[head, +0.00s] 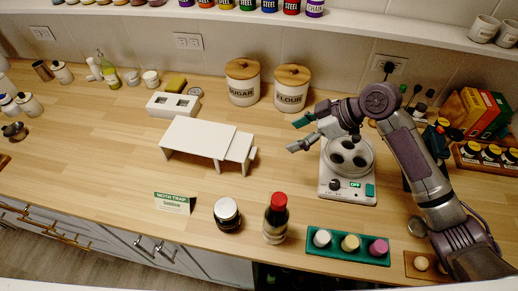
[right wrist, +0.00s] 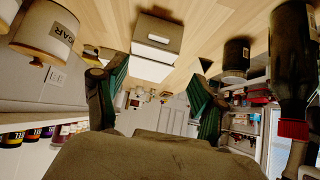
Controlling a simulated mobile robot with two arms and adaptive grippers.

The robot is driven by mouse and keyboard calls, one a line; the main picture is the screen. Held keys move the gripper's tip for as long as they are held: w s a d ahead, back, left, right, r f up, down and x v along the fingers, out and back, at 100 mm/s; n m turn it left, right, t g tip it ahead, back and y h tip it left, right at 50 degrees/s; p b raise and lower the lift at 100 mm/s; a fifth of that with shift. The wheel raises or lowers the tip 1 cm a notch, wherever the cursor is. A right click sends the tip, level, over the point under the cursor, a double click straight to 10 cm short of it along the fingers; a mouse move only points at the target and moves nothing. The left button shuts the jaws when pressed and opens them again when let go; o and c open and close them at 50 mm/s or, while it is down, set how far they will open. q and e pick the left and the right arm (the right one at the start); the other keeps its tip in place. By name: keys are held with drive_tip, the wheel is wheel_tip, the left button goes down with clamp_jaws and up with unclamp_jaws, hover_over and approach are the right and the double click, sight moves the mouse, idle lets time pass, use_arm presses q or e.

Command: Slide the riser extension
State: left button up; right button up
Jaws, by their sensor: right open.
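The white riser (head: 198,138) stands on the wooden counter, left of centre. Its smaller, lower extension (head: 240,148) sticks out at its right end. My left gripper is not in view.
Sugar (head: 242,82) and flour (head: 291,88) canisters stand behind. A white appliance (head: 346,188) is under my right arm. A dark jar (head: 227,215), a red-capped bottle (head: 276,220) and a moth trap box (head: 172,203) stand in front. The counter left of the riser has free room.

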drive_tip(key=p, duration=0.4)
approach(254, 152)
drive_tip(key=x, duration=0.6)
drive_tip(key=shift+a, duration=0.15)
drive_tip(key=shift+x, duration=0.75)
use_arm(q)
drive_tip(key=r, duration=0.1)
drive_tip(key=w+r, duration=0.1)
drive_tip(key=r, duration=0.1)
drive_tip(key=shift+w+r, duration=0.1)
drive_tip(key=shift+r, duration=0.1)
use_arm(e)
drive_tip(key=shift+c, duration=0.2)
clamp_jaws()
